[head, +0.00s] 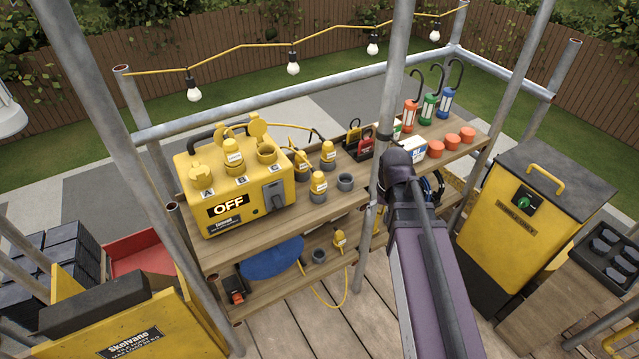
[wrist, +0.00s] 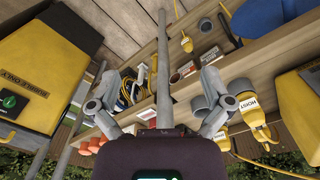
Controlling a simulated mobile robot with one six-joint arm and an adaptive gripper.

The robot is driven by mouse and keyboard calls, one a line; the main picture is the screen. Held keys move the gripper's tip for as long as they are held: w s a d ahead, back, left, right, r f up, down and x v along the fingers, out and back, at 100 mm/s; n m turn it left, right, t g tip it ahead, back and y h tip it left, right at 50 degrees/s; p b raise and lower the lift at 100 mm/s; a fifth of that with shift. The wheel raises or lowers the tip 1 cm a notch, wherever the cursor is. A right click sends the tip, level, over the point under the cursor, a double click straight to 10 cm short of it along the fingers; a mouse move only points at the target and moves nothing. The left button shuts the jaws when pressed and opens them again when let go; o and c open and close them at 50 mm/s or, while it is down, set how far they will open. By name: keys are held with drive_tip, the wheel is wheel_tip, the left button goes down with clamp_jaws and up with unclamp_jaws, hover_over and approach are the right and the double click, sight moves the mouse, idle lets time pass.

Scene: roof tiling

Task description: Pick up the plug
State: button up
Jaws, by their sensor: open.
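Yellow plugs with white labels stand in grey round holders on the upper shelf, one (head: 328,155) behind another (head: 318,183). A third plug (head: 233,155) sits at the yellow power box (head: 228,215), which reads OFF. Another plug (head: 340,238) is on the lower shelf. In the wrist view a plug marked HOIST (wrist: 252,108) lies right of my gripper (wrist: 158,84), with a second plug (wrist: 186,43) farther off. My gripper is open and empty, its fingers spread either side of a grey pole in the picture. In the head view my arm hides the gripper. Which plug is meant is unclear.
The scaffold pole (head: 392,75) stands right by my arm. An empty grey holder (head: 345,182) is beside the plugs. Lamps (head: 428,106) and orange cups (head: 452,140) stand at the shelf's right. A yellow-black cabinet (head: 520,225) is at right.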

drive_tip(key=w+a+r+m+p, duration=0.1)
drive_tip(key=w+a+r+p, duration=0.3)
drive_tip(key=w+a, duration=0.85)
wheel_tip(320, 180, up, 2)
drive_tip(key=p, duration=0.2)
hover_over(318, 174)
drive_tip(key=shift+w+a+m, duration=0.2)
drive_tip(key=shift+w+m, duration=0.05)
drive_tip(key=shift+m, duration=0.15)
drive_tip(key=shift+f+b, duration=0.15)
drive_tip(key=shift+b, duration=0.3)
wheel_tip(318, 174, down, 8)
drive_tip(key=b, duration=0.8)
drive_tip(key=shift+f, duration=0.15)
drive_tip(key=shift+f, duration=0.1)
drive_tip(key=shift+s+d+f+b, duration=0.1)
drive_tip(key=shift+f+b, duration=1.15)
drive_tip(key=shift+b, duration=0.15)
drive_tip(key=shift+s+d+f+b, duration=0.1)
drive_tip(key=shift+f+b, duration=1.15)
drive_tip(key=shift+b, duration=0.1)
